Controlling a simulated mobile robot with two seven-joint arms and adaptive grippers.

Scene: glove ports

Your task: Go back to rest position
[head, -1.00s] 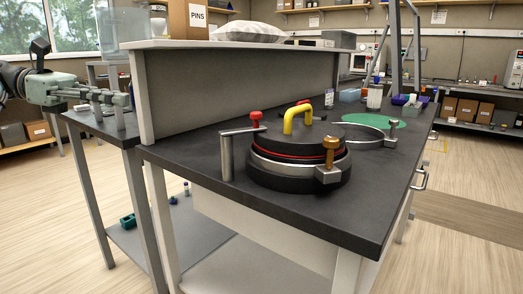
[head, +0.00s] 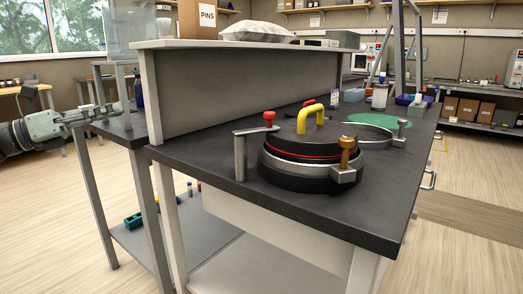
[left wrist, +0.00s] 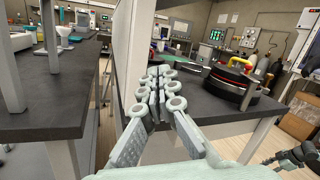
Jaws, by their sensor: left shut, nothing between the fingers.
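My left gripper (head: 116,109) is at the left of the head view, pale green-grey, beside the side bench and away from the round port. In the left wrist view its fingers (left wrist: 159,82) lie together, shut and empty. Part of what looks like my right gripper (left wrist: 290,158) shows at the lower right of that view, cut off by the edge; its jaws cannot be made out. The round port with its black lid (head: 303,145), yellow handle (head: 310,115) and red seal line sits closed on the dark bench top.
The dark bench (head: 215,169) carries a raised shelf (head: 240,45) with a PINS box (head: 205,20) and a cushion (head: 256,33). A green disc (head: 378,121) lies behind the port. A side bench stands close to my left gripper. The floor at left is open.

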